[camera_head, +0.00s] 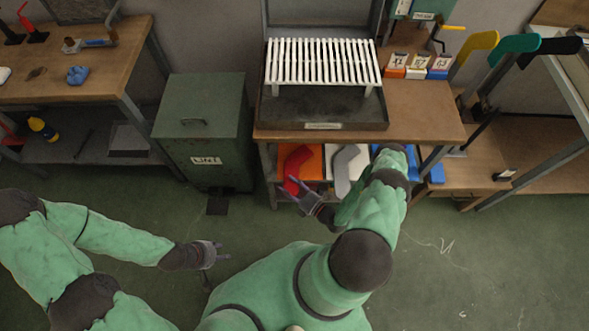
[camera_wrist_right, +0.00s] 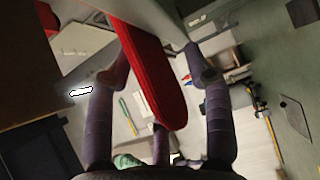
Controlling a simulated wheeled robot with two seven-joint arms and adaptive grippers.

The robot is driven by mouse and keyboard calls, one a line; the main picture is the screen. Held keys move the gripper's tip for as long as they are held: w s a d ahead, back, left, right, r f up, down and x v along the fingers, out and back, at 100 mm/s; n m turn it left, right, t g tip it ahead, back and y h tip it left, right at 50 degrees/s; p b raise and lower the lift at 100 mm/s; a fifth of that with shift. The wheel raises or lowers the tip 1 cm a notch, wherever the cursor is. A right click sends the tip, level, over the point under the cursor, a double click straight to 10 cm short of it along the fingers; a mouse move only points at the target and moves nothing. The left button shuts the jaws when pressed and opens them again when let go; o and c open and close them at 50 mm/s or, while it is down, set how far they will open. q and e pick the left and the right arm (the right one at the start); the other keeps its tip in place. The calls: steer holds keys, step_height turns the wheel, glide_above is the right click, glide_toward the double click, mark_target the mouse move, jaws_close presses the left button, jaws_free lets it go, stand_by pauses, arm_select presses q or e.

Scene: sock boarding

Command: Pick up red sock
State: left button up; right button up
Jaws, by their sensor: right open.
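The red sock (camera_head: 297,162) lies in the orange bin (camera_head: 312,155) on the shelf under the middle workbench. In the right wrist view the red sock (camera_wrist_right: 150,75) reaches down from the top, its rounded end between my spread fingers. My right gripper (camera_head: 296,187) is at the front of the orange bin, with its fingertips close by the sock. It is open, and the same gripper shows in the wrist view (camera_wrist_right: 160,85). I cannot tell whether any finger touches the sock. My left gripper (camera_head: 221,250) is open and empty over the floor at the left.
A slatted white rack (camera_head: 322,62) stands on the workbench above. A green cabinet (camera_head: 203,130) stands left of the bins. Yellow, green and black sock-shaped boards (camera_head: 476,47) stand at the right. The front floor is clear.

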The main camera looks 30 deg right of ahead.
steer(key=shift+w+a, duration=0.1)
steer(key=shift+w, duration=0.25)
steer(key=c, duration=1)
steer(key=shift+o, duration=0.2)
